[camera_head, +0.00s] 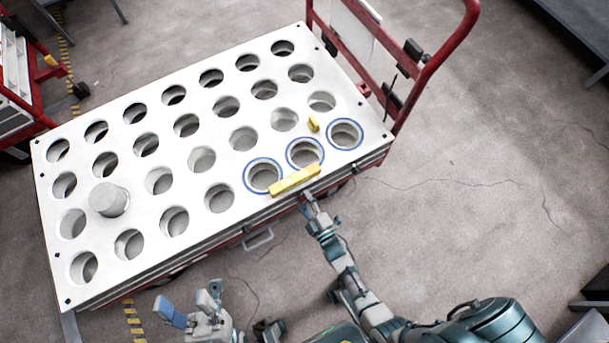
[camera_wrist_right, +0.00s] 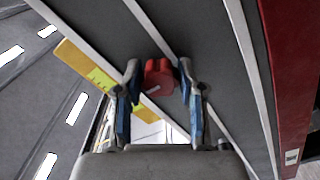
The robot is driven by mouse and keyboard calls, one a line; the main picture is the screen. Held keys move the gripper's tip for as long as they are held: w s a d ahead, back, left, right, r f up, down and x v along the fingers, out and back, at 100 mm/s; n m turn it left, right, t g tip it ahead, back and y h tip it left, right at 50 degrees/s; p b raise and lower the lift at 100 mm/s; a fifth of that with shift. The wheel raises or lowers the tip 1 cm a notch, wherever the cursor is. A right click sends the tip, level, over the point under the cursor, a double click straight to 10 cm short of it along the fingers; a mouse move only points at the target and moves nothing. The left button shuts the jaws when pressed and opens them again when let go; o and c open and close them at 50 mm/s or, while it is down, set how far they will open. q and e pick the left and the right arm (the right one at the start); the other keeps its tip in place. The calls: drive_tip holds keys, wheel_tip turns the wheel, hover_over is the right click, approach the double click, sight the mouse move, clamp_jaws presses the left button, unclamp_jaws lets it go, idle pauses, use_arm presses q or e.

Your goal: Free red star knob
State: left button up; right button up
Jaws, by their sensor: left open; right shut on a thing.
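The red star knob (camera_wrist_right: 158,80) shows in the right wrist view, between the fingertips of my right gripper (camera_wrist_right: 158,72). That gripper is shut on it, with a finger on each side. In the head view my right gripper (camera_head: 308,203) is at the cart's front edge, just below a yellow bar (camera_head: 295,181); the knob is hidden there. My left gripper (camera_head: 188,304) is open and empty, in front of the cart and apart from it.
The white cart top (camera_head: 222,95) has rows of round holes, three of them ringed in blue. A pale cylinder (camera_head: 108,199) stands in a hole at the left. A small yellow block (camera_head: 314,124) is near the ringed holes. A red handle (camera_head: 430,70) rises at the right end.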

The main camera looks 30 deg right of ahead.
drive_tip(key=shift+s+f, duration=0.25)
drive_tip(key=shift+f, duration=0.2)
drive_tip(key=o, duration=1.1)
drive_tip(key=shift+c, duration=0.2)
drive_tip(key=shift+o, duration=0.4)
drive_tip(key=shift+w+r, duration=0.15)
drive_tip(key=shift+r, duration=0.05)
drive_tip(key=s, duration=1.2)
drive_tip(key=shift+d, duration=0.2)
